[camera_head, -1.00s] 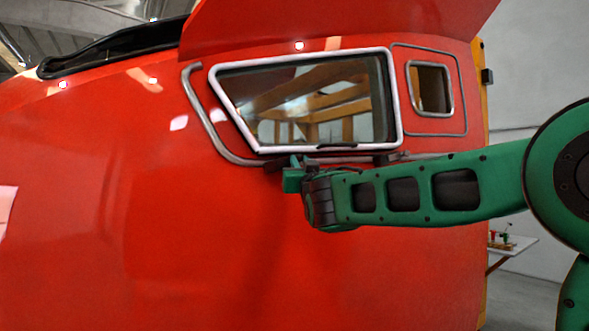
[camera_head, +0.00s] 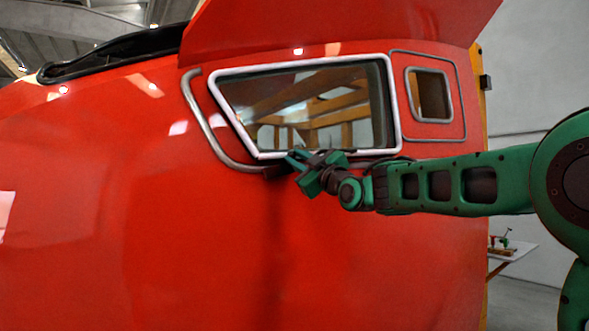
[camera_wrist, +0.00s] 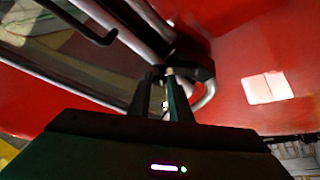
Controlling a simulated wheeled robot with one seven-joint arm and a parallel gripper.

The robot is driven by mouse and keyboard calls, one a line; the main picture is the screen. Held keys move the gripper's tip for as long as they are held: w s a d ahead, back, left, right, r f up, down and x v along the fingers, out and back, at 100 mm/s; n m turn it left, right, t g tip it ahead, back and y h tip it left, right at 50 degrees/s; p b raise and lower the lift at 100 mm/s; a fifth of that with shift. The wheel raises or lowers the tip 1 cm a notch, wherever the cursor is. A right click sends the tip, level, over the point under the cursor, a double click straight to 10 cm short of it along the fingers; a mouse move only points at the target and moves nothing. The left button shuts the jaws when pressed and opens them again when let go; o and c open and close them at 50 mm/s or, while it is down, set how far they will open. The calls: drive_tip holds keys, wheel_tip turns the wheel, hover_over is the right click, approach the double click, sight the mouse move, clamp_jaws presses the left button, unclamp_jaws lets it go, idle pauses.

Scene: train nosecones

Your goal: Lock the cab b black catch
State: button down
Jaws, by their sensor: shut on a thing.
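The red cab nose (camera_head: 230,240) has a side window in a silver frame (camera_head: 398,100). A dark catch (camera_head: 276,171) sits at the frame's lower left edge. The wrist view shows it as a dark block (camera_wrist: 196,58) just past my fingertips. My gripper (camera_head: 296,170) is tilted at the lower window edge, beside this catch. In the wrist view my gripper (camera_wrist: 166,82) has its two fingers closed around a small part at the catch. The fingers hide most of that part. I cannot tell whether the catch is locked.
A curved grey rail (camera_head: 205,125) runs left of the window. A thin black handle (camera_wrist: 85,24) lies along the frame close to my fingers. A small square window (camera_head: 430,92) is at right. A white shelf (camera_head: 512,247) stands behind my arm.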

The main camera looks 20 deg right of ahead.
drive_tip(key=n+g+y, duration=0.1)
drive_tip(key=n, duration=0.1)
drive_tip(key=a+r+n+g+y, duration=0.1)
drive_tip(key=n, duration=0.2)
drive_tip(key=n+g+y, duration=0.1)
drive_tip(key=n, duration=0.1)
drive_tip(key=shift+a+r, duration=0.25)
drive_tip(key=shift+a, duration=0.05)
drive_tip(key=shift+a+r+n+g+y, duration=0.1)
drive_tip(key=shift+a+n+g, duration=0.3)
drive_tip(key=shift+n, duration=0.5)
drive_tip(key=shift+a+f+n+g+y, duration=0.1)
drive_tip(key=shift+a+n+g, duration=0.1)
drive_tip(key=shift+n+g, duration=0.55)
drive_tip(key=shift+a+r+n+g+y, duration=0.1)
drive_tip(key=shift+a+n+g, duration=0.2)
drive_tip(key=shift+n, duration=0.75)
drive_tip(key=shift+a, duration=0.1)
drive_tip(key=c, duration=1.6)
unclamp_jaws()
drive_tip(key=v, duration=1)
drive_tip(key=shift+s, duration=0.25)
